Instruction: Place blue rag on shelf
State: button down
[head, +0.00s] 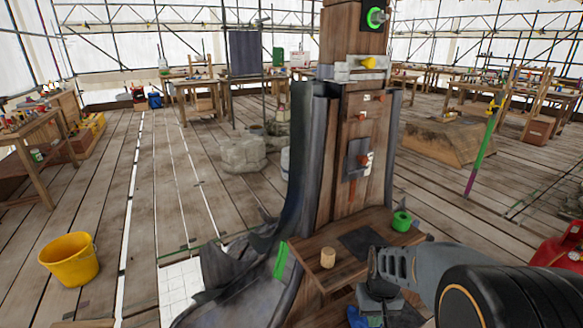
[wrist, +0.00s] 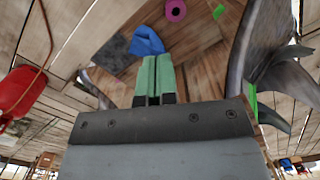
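The blue rag (wrist: 147,42) is a crumpled bright blue cloth at the tips of my gripper's green fingers (wrist: 157,72) in the wrist view. The fingers are close together, and the rag appears pinched at their tips, though the grip itself is hidden. In the head view the rag (head: 355,317) is cut off by the bottom edge, just left of my gripper (head: 375,318), which points down in front of the wooden shelf (head: 300,262).
The upper shelf carries a wooden cylinder (head: 328,258), a dark mat (head: 362,241) and a green ring (head: 401,221). A pink ring (wrist: 176,10) shows near the rag. A dark curved piece (head: 308,150) flanks the post's left side. A yellow bucket (head: 69,259) stands left.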

jog(key=s+a+r+t+p, duration=0.2)
jog(key=s+r+p, duration=0.1)
jog(key=r, duration=0.8)
jog(key=s+a+r+t+p, duration=0.1)
jog(key=r+p, duration=0.4)
jog(key=r, duration=0.6)
jog(key=s+t, duration=0.1)
jog(key=s, duration=0.1)
jog(key=shift+s+a+p, duration=0.4)
jog(key=shift+d, duration=0.1)
